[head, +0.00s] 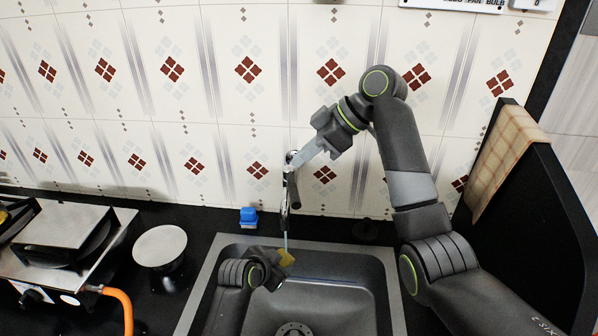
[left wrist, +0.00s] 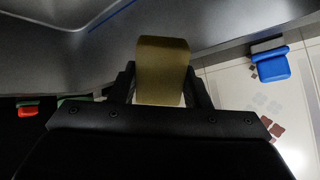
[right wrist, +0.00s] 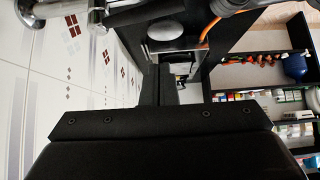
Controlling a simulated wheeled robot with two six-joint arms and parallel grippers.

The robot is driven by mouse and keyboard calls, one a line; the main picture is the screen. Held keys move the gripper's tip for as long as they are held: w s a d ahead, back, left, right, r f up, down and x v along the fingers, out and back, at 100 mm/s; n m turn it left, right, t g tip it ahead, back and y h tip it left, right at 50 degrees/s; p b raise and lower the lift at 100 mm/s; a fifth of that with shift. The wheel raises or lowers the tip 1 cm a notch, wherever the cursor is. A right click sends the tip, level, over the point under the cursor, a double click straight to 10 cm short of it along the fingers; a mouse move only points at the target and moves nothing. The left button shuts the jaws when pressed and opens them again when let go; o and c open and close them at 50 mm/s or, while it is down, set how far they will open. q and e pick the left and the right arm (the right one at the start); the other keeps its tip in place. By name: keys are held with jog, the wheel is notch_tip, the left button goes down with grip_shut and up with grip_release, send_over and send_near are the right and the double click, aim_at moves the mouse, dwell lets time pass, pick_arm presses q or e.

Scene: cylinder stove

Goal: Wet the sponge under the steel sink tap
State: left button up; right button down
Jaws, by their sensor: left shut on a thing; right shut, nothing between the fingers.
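The yellow-brown sponge (head: 287,257) is between the fingers of my left gripper (head: 278,262), over the back of the sink (head: 360,257). The left wrist view shows the sponge (left wrist: 162,65) clamped and sticking out past the fingers. The steel tap (head: 284,212) is on the tiled wall above the sink. A thin pale-blue stream of water (head: 286,238) runs from it down to the sponge. My right gripper (head: 298,160) is shut and empty at the top of the tap; contact is unclear. The tap also shows in the right wrist view (right wrist: 96,14).
A blue block (head: 248,218) stands on the dark counter behind the sink. Left are a round-topped stand (head: 160,246) and a stove (head: 65,228) with an orange hose (head: 122,300). A dark panel with a checked cloth (head: 505,160) bounds the right.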

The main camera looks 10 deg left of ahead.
jog(key=shift+f, duration=0.1)
dwell(0.5)
jog(key=m+t+y, duration=0.4)
jog(key=m, duration=0.8)
send_near(292, 186)
jog(key=w+d, duration=0.1)
jog(key=d, duration=0.1)
jog(key=s+d+f+m+t+y, duration=0.2)
jog(key=s+d+m+t, duration=0.25)
jog(key=d+m, duration=0.4)
jog(key=w+a+f+m, duration=0.2)
jog(key=w+a, duration=0.1)
jog(key=a, duration=1.1)
jog(key=shift+f, duration=0.25)
jog(key=shift+w, duration=0.15)
